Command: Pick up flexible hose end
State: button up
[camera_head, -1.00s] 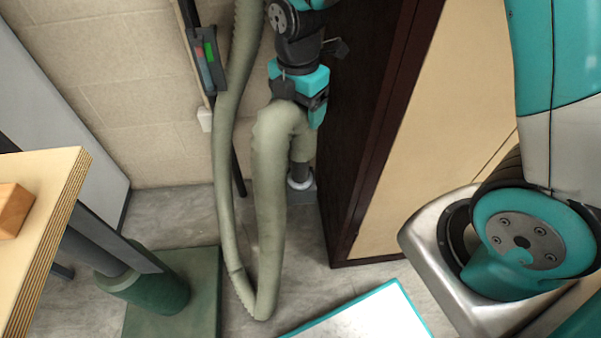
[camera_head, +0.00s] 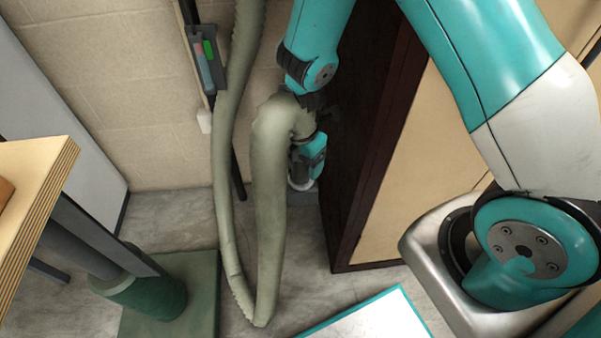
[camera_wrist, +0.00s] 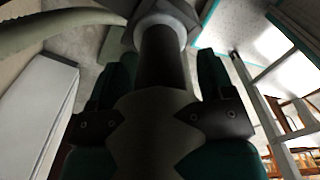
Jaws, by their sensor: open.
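The flexible hose (camera_head: 268,200) is grey-green. It hangs down along the wall, loops near the floor and rises again to a bend beside the dark cabinet edge. Its end is a dark cylinder with a pale ring (camera_head: 299,184) below the bend, largely covered by my gripper (camera_head: 308,155) in the head view. In the wrist view the dark hose end (camera_wrist: 163,58) points away, toward a grey block (camera_wrist: 165,10). My open gripper (camera_wrist: 165,85) has one finger on each side of it. I cannot tell whether the fingers touch it.
A dark-edged wooden cabinet (camera_head: 345,200) stands close to the right of my gripper. A wall-mounted rail (camera_head: 205,60) is behind the hose. A plywood table (camera_head: 35,200) and a green base (camera_head: 180,295) are at left. A white, teal-edged panel (camera_head: 375,315) is in front.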

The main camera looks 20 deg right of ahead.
jog(key=shift+f, duration=0.15)
jog(key=c, duration=0.9)
jog(key=shift+c, duration=0.2)
notch_tip(320, 180, up, 20)
jog(key=p, duration=0.3)
